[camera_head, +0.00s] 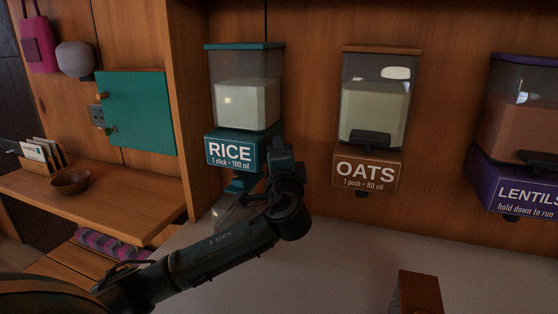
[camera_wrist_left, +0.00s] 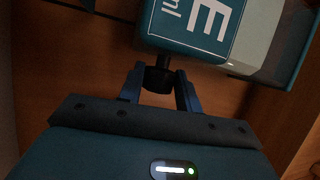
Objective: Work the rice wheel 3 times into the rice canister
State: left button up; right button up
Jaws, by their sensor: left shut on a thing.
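The rice dispenser (camera_head: 245,100) has a clear bin of pale grain and a teal base labelled RICE, 1 click = 100 ml. My left gripper (camera_head: 279,158) is at the right side of that base. In the left wrist view its two fingers (camera_wrist_left: 160,92) are shut on the dark rice wheel (camera_wrist_left: 158,76), beside the teal label face (camera_wrist_left: 195,25). In the head view the gripper hides the wheel. A teal spout (camera_head: 236,186) is under the base. A clear vessel, likely the rice canister (camera_head: 228,213), stands below it, partly hidden by my arm. My right gripper is out of view.
The oats dispenser (camera_head: 372,110) and the purple lentils dispenser (camera_head: 520,130) hang to the right. A brown block (camera_head: 418,292) is on the pale counter (camera_head: 350,255). A wooden shelf at left holds a bowl (camera_head: 70,182). The counter between is clear.

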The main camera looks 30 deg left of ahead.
pick_arm(q)
jog(key=shift+f, duration=0.1)
jog(key=o, duration=1)
jog(key=b+v, duration=0.1)
jog(key=v, duration=1.2)
